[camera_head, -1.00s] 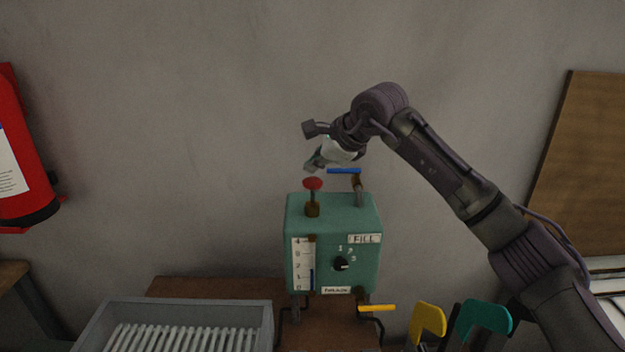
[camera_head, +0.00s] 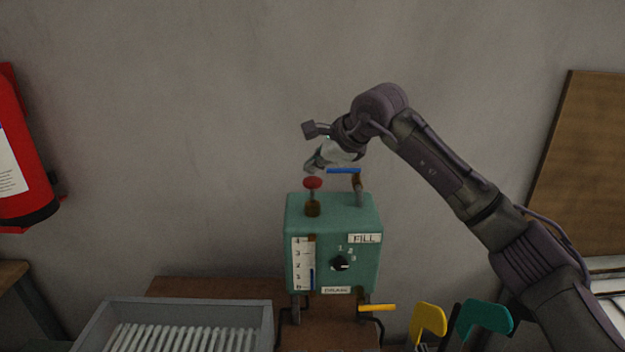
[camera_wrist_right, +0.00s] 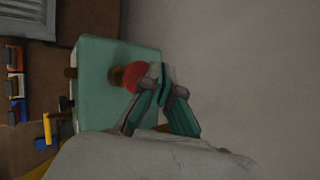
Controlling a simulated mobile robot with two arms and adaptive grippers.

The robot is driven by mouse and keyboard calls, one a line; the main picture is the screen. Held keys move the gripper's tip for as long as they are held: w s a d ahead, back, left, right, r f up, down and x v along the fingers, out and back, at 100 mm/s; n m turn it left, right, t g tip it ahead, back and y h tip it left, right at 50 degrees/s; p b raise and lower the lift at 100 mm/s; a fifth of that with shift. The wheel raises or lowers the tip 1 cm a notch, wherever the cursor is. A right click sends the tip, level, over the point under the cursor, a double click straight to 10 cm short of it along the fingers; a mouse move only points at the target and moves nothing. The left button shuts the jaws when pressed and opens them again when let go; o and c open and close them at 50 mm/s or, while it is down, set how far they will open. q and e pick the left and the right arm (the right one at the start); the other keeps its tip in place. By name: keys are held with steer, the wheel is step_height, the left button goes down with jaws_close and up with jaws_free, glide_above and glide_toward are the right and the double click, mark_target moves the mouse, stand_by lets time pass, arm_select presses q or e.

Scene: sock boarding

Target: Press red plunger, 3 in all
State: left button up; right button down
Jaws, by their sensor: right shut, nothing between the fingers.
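The red plunger (camera_head: 313,183) stands raised on a brass collar on top of the green box (camera_head: 333,215). My right gripper (camera_head: 311,168) is shut and empty, just above the plunger's red cap. In the right wrist view the gripper's fingertips (camera_wrist_right: 165,73) overlap the edge of the red cap (camera_wrist_right: 136,77); I cannot tell whether they touch it. The box front has a level scale (camera_head: 303,264) with a low blue bar, and a black dial (camera_head: 340,263). My left gripper is not in view.
A blue-handled lever (camera_head: 344,171) rises from the box's top right, close to my gripper. A yellow-handled lever (camera_head: 377,308) sits low at the right. A grey ribbed tray (camera_head: 92,325) is at lower left. A red extinguisher (camera_head: 20,150) hangs at far left.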

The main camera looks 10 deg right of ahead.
mark_target(314, 179)
steer(key=shift+f, duration=0.25)
steer(key=shift+f+b, duration=1.4)
steer(key=shift+f, duration=0.35)
stand_by(1.2)
steer(key=shift+r, duration=0.2)
steer(key=shift+r+p, duration=1.35)
steer(key=shift+r, duration=0.55)
steer(key=shift+r+p, duration=1.75)
steer(key=shift+r, duration=0.85)
steer(key=shift+d, duration=0.1)
